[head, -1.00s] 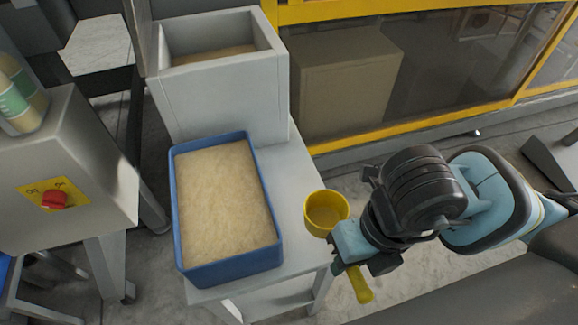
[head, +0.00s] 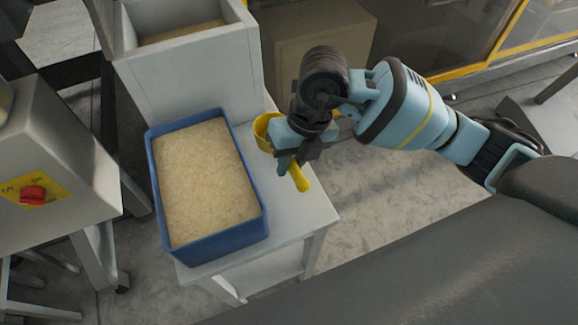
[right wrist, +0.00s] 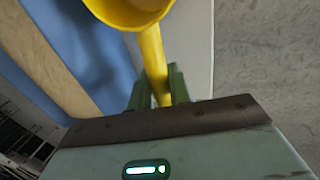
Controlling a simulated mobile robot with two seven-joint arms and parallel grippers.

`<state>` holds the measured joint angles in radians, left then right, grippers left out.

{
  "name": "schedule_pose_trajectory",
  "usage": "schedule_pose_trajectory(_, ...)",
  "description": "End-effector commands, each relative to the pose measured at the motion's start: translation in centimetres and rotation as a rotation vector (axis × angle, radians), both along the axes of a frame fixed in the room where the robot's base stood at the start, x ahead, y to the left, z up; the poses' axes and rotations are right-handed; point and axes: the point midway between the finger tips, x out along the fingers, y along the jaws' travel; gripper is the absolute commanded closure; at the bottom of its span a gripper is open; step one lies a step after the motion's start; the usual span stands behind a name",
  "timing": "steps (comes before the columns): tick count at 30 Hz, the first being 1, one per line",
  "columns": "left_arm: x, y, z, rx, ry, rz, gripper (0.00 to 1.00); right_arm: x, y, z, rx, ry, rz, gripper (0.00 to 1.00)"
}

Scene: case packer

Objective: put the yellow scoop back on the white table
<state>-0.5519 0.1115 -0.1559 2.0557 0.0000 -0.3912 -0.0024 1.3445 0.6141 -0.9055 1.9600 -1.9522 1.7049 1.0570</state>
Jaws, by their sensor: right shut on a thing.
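The yellow scoop (head: 301,179) is in my right gripper (head: 287,163). In the head view its cup shows at the left of the gripper, partly hidden by it, and its handle sticks out below. In the right wrist view the scoop's handle (right wrist: 154,62) runs between the two fingers of the right gripper (right wrist: 156,86), which are shut on it. The scoop is over the right part of the white table (head: 305,215), beside the blue bin. I cannot tell whether it touches the tabletop. My left gripper is not in view.
A blue bin (head: 217,249) full of pale grains stands on the table, left of the scoop. A grey-white hopper box (head: 195,85) stands behind it. A control box with a red knob (head: 33,193) is at the left. The table's front right corner is bare.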

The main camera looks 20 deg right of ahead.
Motion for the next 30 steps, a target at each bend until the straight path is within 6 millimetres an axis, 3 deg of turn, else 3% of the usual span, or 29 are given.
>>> schedule_pose_trajectory(9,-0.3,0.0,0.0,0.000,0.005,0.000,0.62,1.1,0.1,0.0,0.000,-0.001,-0.002,1.00)
schedule_pose_trajectory(16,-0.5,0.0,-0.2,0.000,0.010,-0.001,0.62,0.9,0.0,-3.4,-0.001,0.002,-0.001,1.00)
schedule_pose_trajectory(28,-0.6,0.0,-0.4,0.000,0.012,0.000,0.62,0.9,0.1,-3.9,0.000,-0.001,-0.001,1.00)
schedule_pose_trajectory(29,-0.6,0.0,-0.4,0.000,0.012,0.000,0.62,0.9,0.1,-3.9,0.000,0.000,-0.001,0.80)
schedule_pose_trajectory(30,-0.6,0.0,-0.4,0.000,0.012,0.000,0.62,0.9,0.1,-3.9,0.000,-0.001,-0.001,0.74)
